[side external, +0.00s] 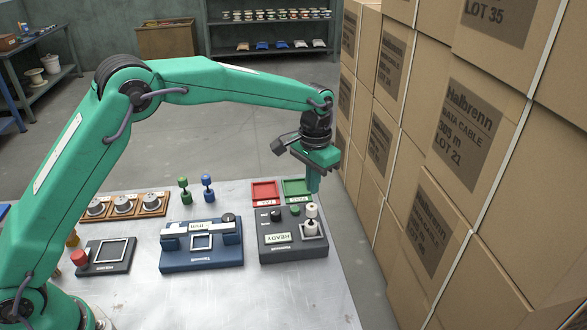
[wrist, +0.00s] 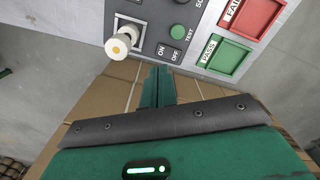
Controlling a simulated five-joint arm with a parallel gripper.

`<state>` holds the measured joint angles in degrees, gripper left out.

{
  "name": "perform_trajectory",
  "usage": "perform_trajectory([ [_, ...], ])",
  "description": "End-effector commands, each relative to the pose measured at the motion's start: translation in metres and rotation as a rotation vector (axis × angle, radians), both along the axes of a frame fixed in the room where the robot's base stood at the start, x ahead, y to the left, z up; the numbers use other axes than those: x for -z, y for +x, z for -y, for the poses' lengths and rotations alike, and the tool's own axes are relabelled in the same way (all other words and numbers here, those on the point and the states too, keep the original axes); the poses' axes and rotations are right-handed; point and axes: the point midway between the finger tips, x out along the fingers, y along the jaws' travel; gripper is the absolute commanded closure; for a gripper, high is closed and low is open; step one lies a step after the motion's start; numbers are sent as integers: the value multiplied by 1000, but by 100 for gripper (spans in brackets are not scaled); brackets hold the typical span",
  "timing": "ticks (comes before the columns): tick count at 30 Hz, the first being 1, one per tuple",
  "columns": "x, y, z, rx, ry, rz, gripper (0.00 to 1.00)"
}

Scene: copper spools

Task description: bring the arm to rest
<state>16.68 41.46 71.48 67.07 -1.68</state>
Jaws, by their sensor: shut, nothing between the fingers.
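My gripper (side external: 314,188) is shut and empty, its fingers pointing down near the right edge of the table. In the side view it overlaps the right side of the green tray; its exact height above the table is hard to tell. In the wrist view the fingers (wrist: 158,72) are together with nothing between them. A white spool (side external: 311,222) stands in the square socket of the dark grey tester (side external: 291,249), apart from the fingers. The spool also shows in the wrist view (wrist: 121,45), left of the fingertips.
A green tray (side external: 297,199) and a red tray (side external: 265,202), both apparently empty, lie behind the tester. A blue gauge (side external: 202,259), a small dark scale (side external: 104,267), a wooden rack (side external: 98,217) and green and blue pegs are further left. Stacked cartons (side external: 425,140) stand close on the right.

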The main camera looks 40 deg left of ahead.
Motion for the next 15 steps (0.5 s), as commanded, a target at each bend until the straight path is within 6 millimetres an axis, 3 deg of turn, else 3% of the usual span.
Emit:
perform_trajectory([
  [7,-15,-5,-7,-9,-5,17,100],
  [15,-59,-30,-32,-38,-19,71,100],
])
